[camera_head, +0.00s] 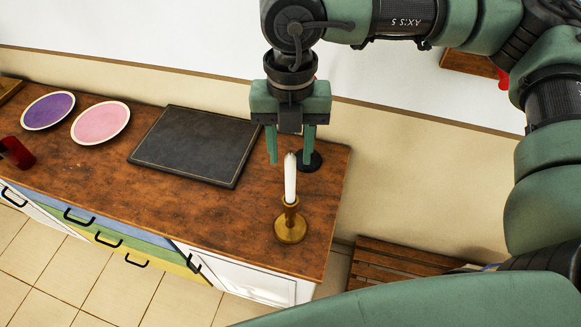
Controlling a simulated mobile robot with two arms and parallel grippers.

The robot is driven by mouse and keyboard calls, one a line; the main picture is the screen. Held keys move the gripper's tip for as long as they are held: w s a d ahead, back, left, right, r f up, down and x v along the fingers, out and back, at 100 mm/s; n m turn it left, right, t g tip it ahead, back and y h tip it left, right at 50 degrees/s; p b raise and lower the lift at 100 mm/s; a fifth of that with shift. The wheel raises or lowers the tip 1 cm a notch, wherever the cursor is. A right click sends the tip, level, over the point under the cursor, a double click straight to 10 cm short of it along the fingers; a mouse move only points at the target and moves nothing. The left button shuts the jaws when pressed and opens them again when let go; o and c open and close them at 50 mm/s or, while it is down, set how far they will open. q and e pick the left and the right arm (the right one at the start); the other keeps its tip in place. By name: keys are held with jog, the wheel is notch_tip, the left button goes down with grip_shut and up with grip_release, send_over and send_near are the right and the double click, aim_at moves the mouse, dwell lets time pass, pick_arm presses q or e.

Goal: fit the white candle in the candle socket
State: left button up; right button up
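The white candle (290,178) stands upright in the camera_head view, its lower end at the top of the brass-coloured candle holder (290,229). Its foot appears to be inside the socket (290,203), though the depth of the fit is hidden. The holder stands on the wooden counter near its right end. My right gripper (290,160) is open and empty. Its two fingers point down, spread to either side of the candle's tip in the picture; they do not touch the candle. My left gripper is not in view.
A round black object (311,162) is partly hidden behind the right gripper's finger. A dark slate board (195,145), a pink plate (101,123), a purple plate (48,110) and a red object (17,152) lie leftward on the counter (130,200). A slatted wooden piece (395,265) stands right.

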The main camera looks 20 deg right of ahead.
notch_tip(320, 180, up, 6)
jog(key=shift+w+r+b, duration=0.15)
jog(key=shift+b, duration=0.35)
